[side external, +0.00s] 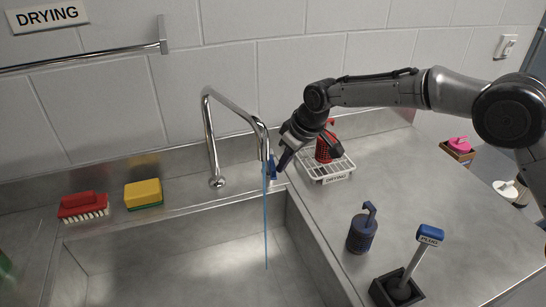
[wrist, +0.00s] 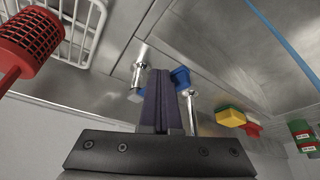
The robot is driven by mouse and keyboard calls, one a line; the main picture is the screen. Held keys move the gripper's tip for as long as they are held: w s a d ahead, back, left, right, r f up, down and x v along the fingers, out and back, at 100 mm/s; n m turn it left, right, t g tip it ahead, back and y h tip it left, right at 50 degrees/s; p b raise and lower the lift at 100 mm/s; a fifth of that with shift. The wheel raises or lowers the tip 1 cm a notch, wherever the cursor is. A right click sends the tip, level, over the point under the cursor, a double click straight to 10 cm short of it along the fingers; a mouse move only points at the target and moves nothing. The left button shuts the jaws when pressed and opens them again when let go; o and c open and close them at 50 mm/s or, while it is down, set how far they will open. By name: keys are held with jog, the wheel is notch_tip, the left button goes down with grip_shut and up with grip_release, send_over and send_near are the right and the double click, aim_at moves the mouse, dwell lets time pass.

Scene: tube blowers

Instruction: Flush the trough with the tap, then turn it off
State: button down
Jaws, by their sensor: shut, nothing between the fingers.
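The chrome tap (side external: 208,130) stands at the back of the steel trough (side external: 160,260), its spout bent over the basin. A thin blue stream of water (side external: 266,225) runs straight down from it into the trough; the stream also crosses the upper right of the wrist view (wrist: 284,42). My gripper (side external: 281,163) is shut and empty, pointing down just right of the spout. The blue tap handle (side external: 273,168) is beside its fingertips. In the wrist view the blue handle (wrist: 181,76) is partly hidden behind my shut fingers (wrist: 163,75); I cannot tell whether they touch.
A white drying rack (side external: 328,170) with a red item (side external: 324,150) stands close right of my gripper. A blue bottle (side external: 362,232) and a plug tool (side external: 428,238) are on the right counter. A red brush (side external: 82,206) and yellow sponge (side external: 143,193) lie left. The basin is open.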

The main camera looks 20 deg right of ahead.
jog(key=shift+a, duration=0.8)
jog(key=shift+r, duration=0.1)
jog(key=r, duration=0.2)
jog(key=d+r, duration=0.1)
jog(key=r, duration=0.1)
jog(key=shift+r, duration=0.15)
jog(key=shift+a, duration=0.15)
jog(key=w+a, duration=0.2)
jog(key=a, duration=0.4)
jog(key=shift+a, duration=0.2)
jog(key=shift+f, duration=2.25)
